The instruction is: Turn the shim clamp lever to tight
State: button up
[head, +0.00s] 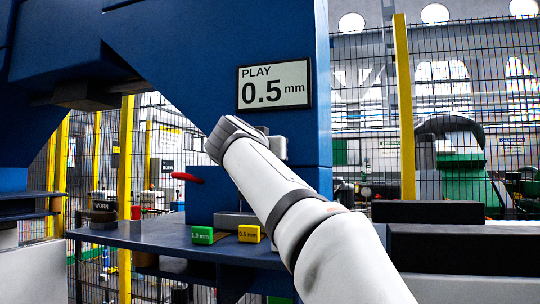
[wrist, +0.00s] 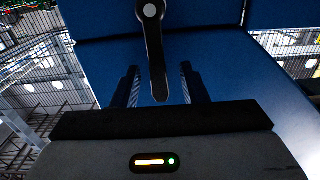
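In the wrist view a dark lever (wrist: 155,55) with a pale round pivot at its top hangs down against a blue face. My gripper (wrist: 160,70) is open, with one finger on each side of the lever's lower end. Gaps show between the lever and both fingers. No tight or loose marking shows, and I cannot tell whether this is the shim clamp lever. In the head view a red handle (head: 187,177) sticks out left of my arm, below the blue housing. My arm hides part of the housing there.
A display (head: 274,85) on the blue machine (head: 190,55) reads PLAY 0.5 mm. A green 1.0 mm block (head: 202,235) and a yellow 0.5 mm block (head: 249,233) sit on the blue-grey shelf (head: 150,236). Yellow posts (head: 404,110) and mesh fencing stand behind.

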jog(key=v, duration=0.6)
jog(key=shift+s+f, duration=0.1)
dwell(0.3)
